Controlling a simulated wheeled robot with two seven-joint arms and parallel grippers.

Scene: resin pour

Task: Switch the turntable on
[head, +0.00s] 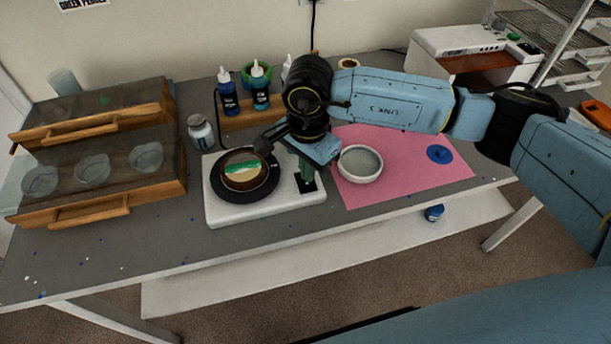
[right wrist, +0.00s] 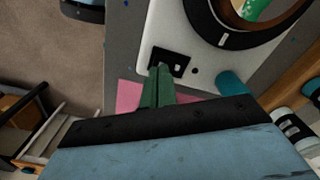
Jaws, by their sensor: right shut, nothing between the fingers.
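The turntable has a white box base (head: 222,212) and a round black platter (head: 217,183). A dish with green, tan and brown bands (head: 244,170) lies on the platter. A black switch plate (head: 312,187) sits at the base's right end and also shows in the right wrist view (right wrist: 181,63). My right gripper (head: 307,181) points down with its green fingers shut and empty. In the right wrist view its fingertips (right wrist: 160,68) overlap the switch plate; I cannot tell whether they touch. The switch position is unclear. My left gripper is out of view.
A white round dish (head: 360,166) lies on a pink mat (head: 408,180) right of the turntable. Bottles (head: 228,95) stand behind it, and a lidded jar (head: 200,131) behind left. A wooden-framed case (head: 90,125) fills the table's left.

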